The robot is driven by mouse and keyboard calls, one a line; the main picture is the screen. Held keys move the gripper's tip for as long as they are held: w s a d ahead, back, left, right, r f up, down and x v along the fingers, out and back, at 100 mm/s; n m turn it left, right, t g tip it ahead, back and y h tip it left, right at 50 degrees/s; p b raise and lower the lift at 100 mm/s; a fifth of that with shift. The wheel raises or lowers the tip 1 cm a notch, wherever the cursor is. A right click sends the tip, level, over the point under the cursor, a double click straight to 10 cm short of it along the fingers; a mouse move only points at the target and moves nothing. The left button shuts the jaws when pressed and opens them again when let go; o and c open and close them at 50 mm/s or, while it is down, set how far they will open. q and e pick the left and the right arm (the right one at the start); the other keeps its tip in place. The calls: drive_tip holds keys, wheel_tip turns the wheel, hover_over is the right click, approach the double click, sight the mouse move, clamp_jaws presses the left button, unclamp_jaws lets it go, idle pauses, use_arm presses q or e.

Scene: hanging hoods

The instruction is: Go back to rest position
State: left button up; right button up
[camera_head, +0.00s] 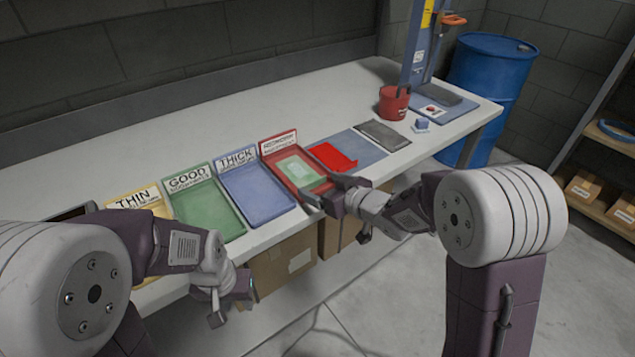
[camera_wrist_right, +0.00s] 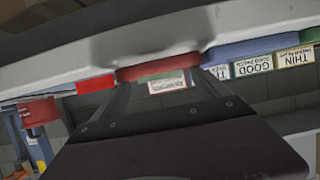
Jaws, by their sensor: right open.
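My right gripper (camera_head: 325,192) is at the front edge of the table, by the red tray (camera_head: 283,143). In the right wrist view its two fingers (camera_wrist_right: 162,88) stand apart with nothing held between them; the red tray (camera_wrist_right: 158,68) shows beyond them. My left gripper (camera_head: 234,300) hangs low in front of the table, pointing down, apart from the trays. Its fingertips are too unclear to tell how far apart they are.
The table (camera_head: 200,100) bears a yellow tray (camera_head: 135,197), a green tray (camera_head: 208,205), a blue tray (camera_head: 258,195), a flat red piece (camera_head: 333,157) and a red bucket (camera_head: 394,103). Cardboard boxes (camera_head: 283,265) stand below. A blue barrel (camera_head: 490,75) stands right. Floor in front is clear.

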drive_tip(key=p+v, duration=0.1)
drive_tip(key=v, duration=0.6)
drive_tip(key=shift+r, duration=0.1)
